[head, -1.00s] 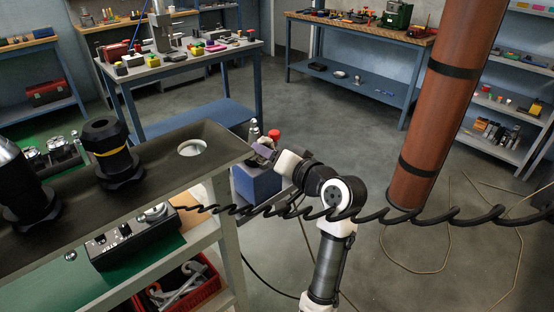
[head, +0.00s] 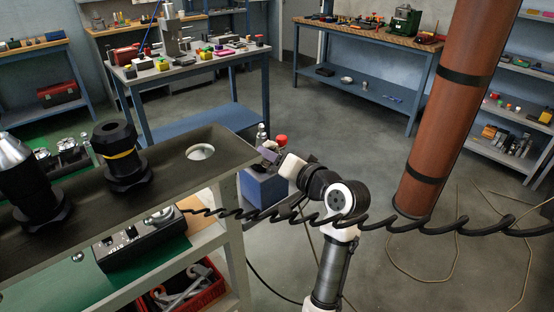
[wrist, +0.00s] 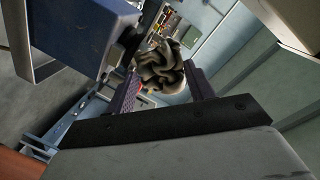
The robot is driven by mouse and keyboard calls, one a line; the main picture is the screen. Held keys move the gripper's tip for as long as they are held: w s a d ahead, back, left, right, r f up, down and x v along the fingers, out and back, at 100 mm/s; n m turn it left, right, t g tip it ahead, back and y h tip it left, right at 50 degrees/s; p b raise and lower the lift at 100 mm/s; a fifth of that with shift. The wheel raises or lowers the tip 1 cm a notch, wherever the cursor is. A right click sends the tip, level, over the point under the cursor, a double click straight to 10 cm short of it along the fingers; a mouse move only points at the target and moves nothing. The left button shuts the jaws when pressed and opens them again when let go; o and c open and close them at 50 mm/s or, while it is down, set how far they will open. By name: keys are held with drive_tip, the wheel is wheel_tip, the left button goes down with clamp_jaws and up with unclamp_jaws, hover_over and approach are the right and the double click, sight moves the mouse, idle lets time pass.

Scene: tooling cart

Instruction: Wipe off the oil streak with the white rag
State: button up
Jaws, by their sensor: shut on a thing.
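My gripper (head: 271,155) is just off the right end of the cart's dark top shelf in the head view. In the wrist view its two fingers (wrist: 163,82) are closed on a crumpled cloth (wrist: 160,68), which looks grey-brown in the shade and seems to be the rag. The cloth bulges out beyond the fingertips. In the head view the rag is too small and hidden to make out. I cannot make out an oil streak on the shelf (head: 225,147) or elsewhere.
The shelf holds black tool holders (head: 121,155) and a pale round spot or hole (head: 200,152). A coiled black cable (head: 400,219) crosses in front of my arm. A brown pillar (head: 440,120) rises to the right.

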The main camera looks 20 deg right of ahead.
drive_tip(key=shift+w+a, duration=0.15)
drive_tip(key=shift+w, duration=0.3)
drive_tip(key=d, duration=0.2)
drive_tip(key=w+d, duration=0.1)
drive_tip(key=shift+w+d+p, duration=0.15)
drive_tip(key=shift+d+p, duration=0.15)
drive_tip(key=shift+d, duration=0.1)
drive_tip(key=shift+s+a+f+p, duration=0.15)
drive_tip(key=shift+s+a, duration=0.1)
drive_tip(key=shift+a, duration=0.8)
drive_tip(key=shift+s+a+r+p, duration=0.1)
drive_tip(key=shift+s+a+p, duration=0.1)
drive_tip(key=shift+a, duration=0.85)
drive_tip(key=p+v, duration=0.1)
drive_tip(key=v, duration=0.5)
drive_tip(key=shift+d, duration=0.2)
